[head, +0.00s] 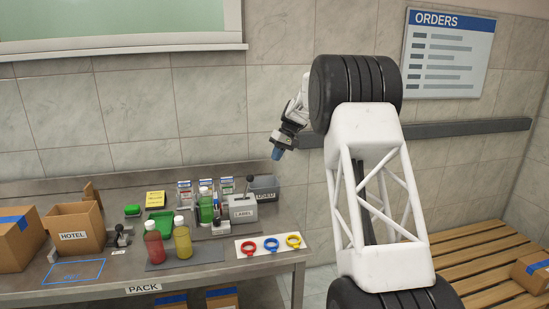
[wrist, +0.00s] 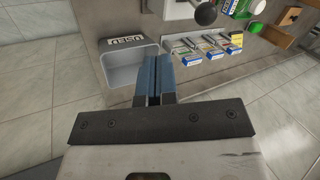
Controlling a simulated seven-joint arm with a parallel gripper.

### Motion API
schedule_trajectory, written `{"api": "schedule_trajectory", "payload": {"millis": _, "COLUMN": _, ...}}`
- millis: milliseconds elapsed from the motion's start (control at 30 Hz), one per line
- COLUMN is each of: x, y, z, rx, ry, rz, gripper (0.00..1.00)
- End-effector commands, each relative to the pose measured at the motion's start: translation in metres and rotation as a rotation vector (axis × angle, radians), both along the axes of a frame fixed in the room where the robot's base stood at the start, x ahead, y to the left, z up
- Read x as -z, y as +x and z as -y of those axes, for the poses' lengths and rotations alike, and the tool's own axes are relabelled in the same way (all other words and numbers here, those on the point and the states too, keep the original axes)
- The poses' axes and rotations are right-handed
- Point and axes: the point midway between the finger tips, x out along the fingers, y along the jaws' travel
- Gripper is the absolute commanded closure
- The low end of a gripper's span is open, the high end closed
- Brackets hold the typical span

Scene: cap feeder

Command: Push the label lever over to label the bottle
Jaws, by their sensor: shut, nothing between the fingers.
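The label machine (head: 243,210) is a grey box marked LABEL on the table. Its lever (head: 248,187) has a dark knob and leans slightly to the right in the head view. The knob (wrist: 206,14) shows at the top of the wrist view. A green bottle (head: 206,208) with a white cap stands upright just left of the machine. My gripper (head: 277,155) is above and to the right of the lever, apart from it. Its blue fingers (wrist: 153,80) are shut and empty, pointing down over the table's back right.
A grey bin (head: 264,187) stands behind the machine, close to my fingers in the wrist view. Label packs (wrist: 205,45) stand beside it. Red (head: 153,243) and yellow (head: 182,238) bottles and a board of coloured rings (head: 271,256) are in front.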

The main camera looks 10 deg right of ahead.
Motion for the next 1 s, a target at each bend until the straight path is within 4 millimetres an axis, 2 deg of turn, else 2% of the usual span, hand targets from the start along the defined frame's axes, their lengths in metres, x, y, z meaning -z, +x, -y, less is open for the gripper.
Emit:
{"api": "schedule_trajectory", "payload": {"millis": 600, "x": 0.079, "y": -0.007, "z": -0.039, "rx": -0.001, "ry": 0.000, "rz": -0.003, "gripper": 1.00}}
{"api": "schedule_trajectory", "payload": {"millis": 800, "x": 0.072, "y": -0.012, "z": -0.062, "rx": -0.002, "ry": -0.001, "rz": 0.001, "gripper": 1.00}}
{"api": "schedule_trajectory", "payload": {"millis": 1000, "x": 0.069, "y": -0.014, "z": -0.074, "rx": -0.001, "ry": 0.000, "rz": 0.000, "gripper": 1.00}}
